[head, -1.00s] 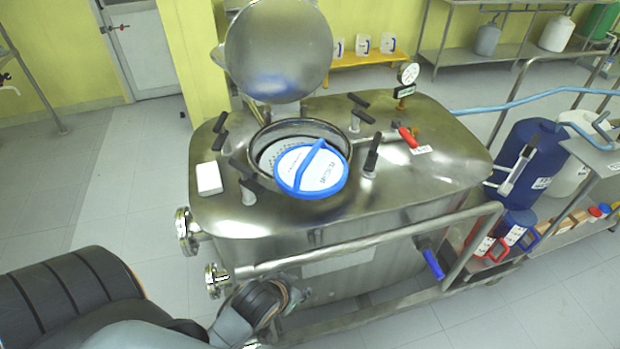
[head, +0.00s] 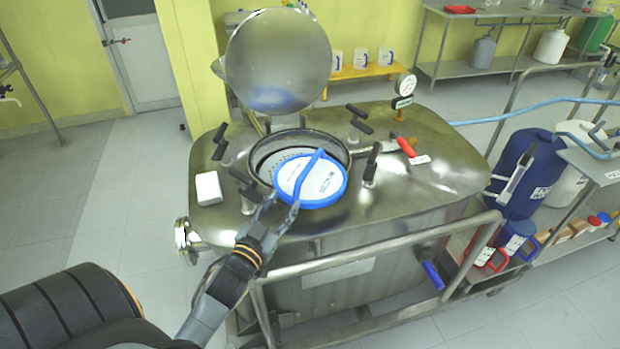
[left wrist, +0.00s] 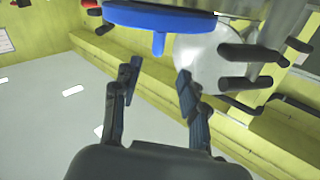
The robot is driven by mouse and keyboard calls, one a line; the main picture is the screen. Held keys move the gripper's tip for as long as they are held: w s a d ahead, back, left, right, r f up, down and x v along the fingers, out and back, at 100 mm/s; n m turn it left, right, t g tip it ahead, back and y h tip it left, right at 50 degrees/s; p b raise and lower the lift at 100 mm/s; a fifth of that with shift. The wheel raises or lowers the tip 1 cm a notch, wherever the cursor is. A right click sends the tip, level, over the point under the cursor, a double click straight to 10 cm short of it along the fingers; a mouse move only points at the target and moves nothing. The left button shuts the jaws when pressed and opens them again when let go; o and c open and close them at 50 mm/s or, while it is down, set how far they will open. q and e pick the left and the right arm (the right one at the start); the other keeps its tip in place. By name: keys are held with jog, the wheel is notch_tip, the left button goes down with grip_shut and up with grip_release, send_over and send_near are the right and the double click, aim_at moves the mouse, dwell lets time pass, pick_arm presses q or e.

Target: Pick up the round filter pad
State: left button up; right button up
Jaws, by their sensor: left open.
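The round filter pad (head: 325,183) is a white disc with a blue rim and a blue bar handle across its top. It sits tilted at the front right of the round opening of the steel vessel, partly over the rim. In the left wrist view the pad (left wrist: 165,17) shows edge-on at the top, its blue handle pointing down between my fingers. My left gripper (head: 281,204) is open and empty at the pad's front left edge. In the left wrist view my left gripper (left wrist: 158,70) has its fingers spread below the handle, apart from it. My right gripper is not in view.
The steel vessel (head: 420,180) has a raised round lid (head: 278,62) behind the opening (head: 258,160). Black clamp handles (head: 371,160) stand around the opening. A white block (head: 209,188) lies on the left. A steel rail (head: 380,254) crosses the front.

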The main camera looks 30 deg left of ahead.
pick_arm(q)
jog(key=p, duration=0.1)
send_near(307, 168)
jog(key=w, duration=0.1)
jog(key=w+a, duration=0.1)
jog(key=w, duration=0.1)
jog(key=w+f, duration=0.1)
jog(key=shift+w+a, duration=0.2)
jog(key=shift+w, duration=0.1)
jog(key=w, duration=0.2)
jog(key=w+p, duration=0.1)
jog(key=w, duration=0.1)
jog(key=shift+w+a+r+p, duration=0.2)
jog(key=shift+w+p, duration=0.1)
jog(key=shift+w, duration=0.1)
jog(key=shift+w+f, duration=0.1)
jog(key=shift+w, duration=0.2)
jog(key=shift+s, duration=0.1)
jog(key=shift+c, duration=0.5)
grip_shut()
